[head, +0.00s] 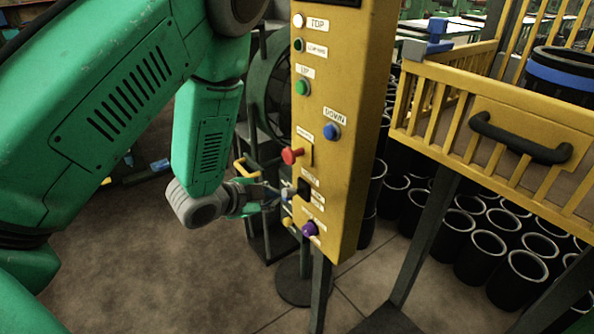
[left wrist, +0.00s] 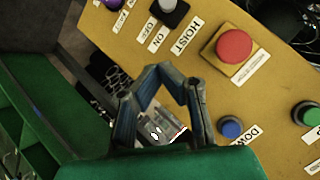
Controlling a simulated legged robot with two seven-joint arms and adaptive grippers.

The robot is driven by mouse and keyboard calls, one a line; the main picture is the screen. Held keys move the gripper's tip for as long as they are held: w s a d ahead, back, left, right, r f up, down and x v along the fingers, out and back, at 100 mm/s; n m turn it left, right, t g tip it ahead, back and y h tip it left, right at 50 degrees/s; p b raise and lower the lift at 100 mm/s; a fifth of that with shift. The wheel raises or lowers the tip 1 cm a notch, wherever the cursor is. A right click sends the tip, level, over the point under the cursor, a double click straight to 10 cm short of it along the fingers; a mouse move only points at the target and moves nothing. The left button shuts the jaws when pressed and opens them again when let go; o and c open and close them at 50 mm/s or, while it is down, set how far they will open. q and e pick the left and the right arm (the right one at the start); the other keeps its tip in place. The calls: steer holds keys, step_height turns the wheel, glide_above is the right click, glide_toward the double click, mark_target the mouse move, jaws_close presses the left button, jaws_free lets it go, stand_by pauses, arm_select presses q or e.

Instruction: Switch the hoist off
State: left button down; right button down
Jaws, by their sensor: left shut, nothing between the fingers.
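The yellow control panel (head: 345,60) stands upright on a post in the head view. Its hoist switch (head: 304,187) is a small black piece low on the panel, below the red button (head: 291,156). In the left wrist view the black switch (left wrist: 173,12) is at the top, near labels reading HOIST and ON; its exact setting is unclear. My left gripper (head: 284,195) is shut and empty, just left of the panel's lower part near the switch. In the left wrist view my left gripper (left wrist: 168,70) points at the panel edge; contact cannot be told. My right gripper is out of view.
Near the switch are a purple button (head: 310,229) and a yellow one (head: 287,222); blue (head: 331,131) and green (head: 302,87) buttons sit higher. A yellow railed crate (head: 480,90) with a dark handle and several black sleeves (head: 488,250) are at right.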

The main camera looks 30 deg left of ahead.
arm_select(q)
steer(key=shift+w+d+r+m, duration=0.15)
steer(key=shift+w+r, duration=0.1)
steer(key=shift+r, duration=0.25)
steer(key=shift+w+d+r+m, duration=0.15)
steer(key=shift+w+r, duration=0.1)
steer(key=shift+r, duration=0.2)
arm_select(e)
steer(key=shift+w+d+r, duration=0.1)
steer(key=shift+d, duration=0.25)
